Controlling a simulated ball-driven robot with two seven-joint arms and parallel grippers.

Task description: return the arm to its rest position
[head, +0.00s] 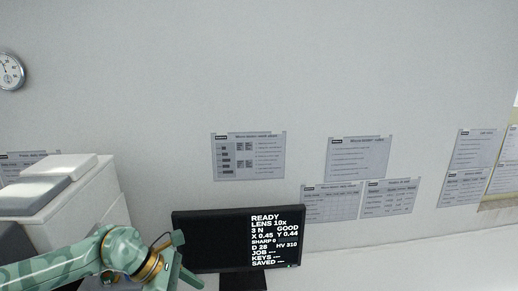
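My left arm, green with a brass-coloured ring at the wrist, comes in from the lower left. Its gripper (183,262) is in front of the left edge of a black monitor (190,225). The finger parts are small and partly cut by the bottom edge, so I cannot tell whether it is open or shut. I see nothing held in it. My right arm and gripper are not in view.
The monitor shows white text, including READY, LENS 10x and HV 310. A white and grey machine (85,200) stands at the left, behind my arm. Printed sheets (248,157) and a round gauge or clock (10,70) are on the grey wall. The white surface right of the monitor looks clear.

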